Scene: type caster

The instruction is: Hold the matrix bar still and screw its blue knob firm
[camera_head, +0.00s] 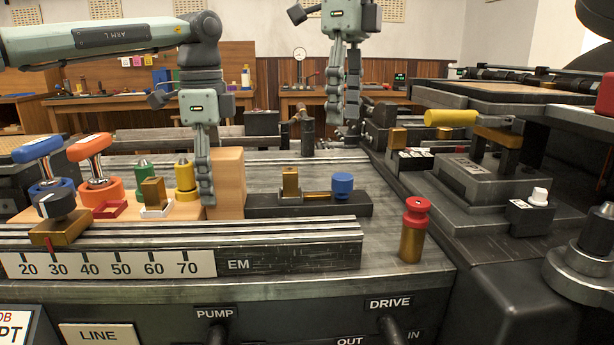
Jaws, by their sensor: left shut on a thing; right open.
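The matrix bar (325,207) is a long dark bar lying on the machine bed. It carries a brass block (290,184) and, near its right end, an upright blue knob (342,184). My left gripper (207,196) points down at the left face of an upright wooden block (229,182), which adjoins the bar's left end. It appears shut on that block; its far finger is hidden. I cannot tell whether block and bar are joined. My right gripper (342,118) is open and empty, pointing down, well above and behind the blue knob.
Left of the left gripper stand a yellow-topped piece (185,178), a green-topped piece (143,178) and orange and blue handled tools. A scaled rail (300,235) runs in front of the bar. A red-capped brass cylinder (412,235) stands at the front right.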

